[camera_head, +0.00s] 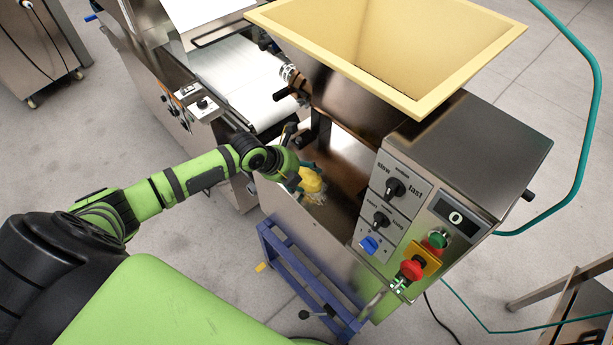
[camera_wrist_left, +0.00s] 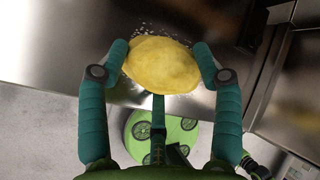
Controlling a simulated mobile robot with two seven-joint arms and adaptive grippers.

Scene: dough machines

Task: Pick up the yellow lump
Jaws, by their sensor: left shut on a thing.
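The yellow lump (camera_head: 311,181) is at the end of my left arm, by the metal surface of the machine under the hopper. It also shows in the left wrist view (camera_wrist_left: 162,65) as a rounded, dough-like piece. My left gripper (camera_head: 302,178) is shut on it, with one teal finger touching each side in the left wrist view (camera_wrist_left: 162,62). Whether the lump still touches the metal under it is hard to tell. My right gripper is not in view.
The dough machine has a cream hopper (camera_head: 390,45) above and a control panel (camera_head: 400,215) with knobs and buttons right of the gripper. A white conveyor belt (camera_head: 235,80) lies behind. A blue frame (camera_head: 300,275) stands below. White flecks lie around the lump.

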